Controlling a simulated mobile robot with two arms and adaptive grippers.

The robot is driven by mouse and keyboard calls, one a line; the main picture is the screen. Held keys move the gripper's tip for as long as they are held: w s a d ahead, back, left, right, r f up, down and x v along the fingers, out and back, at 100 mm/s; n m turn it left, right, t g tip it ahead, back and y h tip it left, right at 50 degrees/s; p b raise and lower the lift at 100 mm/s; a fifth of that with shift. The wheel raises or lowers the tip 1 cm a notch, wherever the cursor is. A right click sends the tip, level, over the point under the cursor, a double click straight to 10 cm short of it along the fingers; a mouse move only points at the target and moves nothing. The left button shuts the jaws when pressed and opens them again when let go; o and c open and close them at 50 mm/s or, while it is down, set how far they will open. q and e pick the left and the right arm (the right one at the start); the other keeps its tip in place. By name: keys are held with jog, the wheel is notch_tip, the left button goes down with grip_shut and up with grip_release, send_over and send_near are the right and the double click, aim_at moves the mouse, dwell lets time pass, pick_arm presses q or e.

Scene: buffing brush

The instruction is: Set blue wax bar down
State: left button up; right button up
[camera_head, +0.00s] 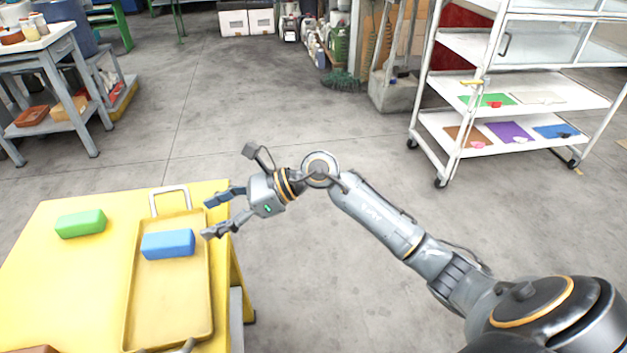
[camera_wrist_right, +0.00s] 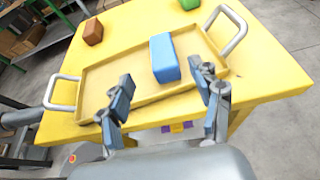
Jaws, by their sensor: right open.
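The blue wax bar (camera_head: 168,244) lies in the yellow tray (camera_head: 170,310), toward the tray's far end. It also shows in the right wrist view (camera_wrist_right: 164,58), lying on the tray floor near the tray's edge. My right gripper (camera_head: 208,217) is open and empty, to the right of the bar and apart from it in the head view. In the right wrist view the open fingers (camera_wrist_right: 165,90) stand on either side of the near end of the bar, with a gap between them and it. My left gripper is not in view.
The tray sits on a yellow table (camera_head: 60,275) with a green bar (camera_head: 81,223) at left and a brown block (camera_wrist_right: 93,32). The tray has metal handles (camera_wrist_right: 235,30). A white shelf cart (camera_head: 480,105) stands at back right. The grey floor between is clear.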

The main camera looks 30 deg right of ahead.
jog(key=w+d+f+m+t+h, duration=0.25)
jog(key=m+t, duration=0.35)
jog(key=m, duration=0.7)
jog(key=w+d+f+m+t+h, duration=0.1)
jog(key=d+f+m+t+h, duration=0.25)
jog(key=m+t, duration=0.65)
jog(key=s+d+f+m+g+h, duration=0.3)
jog(key=d+f+m+g+h, duration=0.25)
jog(key=f+m, duration=0.7)
jog(key=s+d+f+m+g+h, duration=0.2)
jog(key=s+f+m+g, duration=0.55)
jog(key=s+f, duration=0.65)
jog(key=s+a+f+m+g, duration=0.1)
jog(key=s+f+m+g, duration=0.1)
jog(key=s+f, duration=0.3)
jog(key=s+a+f+m+g, duration=0.2)
jog(key=s+f+g, duration=0.1)
jog(key=s, duration=0.6)
jog(key=shift+s+a+f+g+y, duration=0.15)
jog(key=shift+s+f+g+y, duration=0.25)
jog(key=shift+f, duration=0.5)
jog(key=shift+w, duration=0.15)
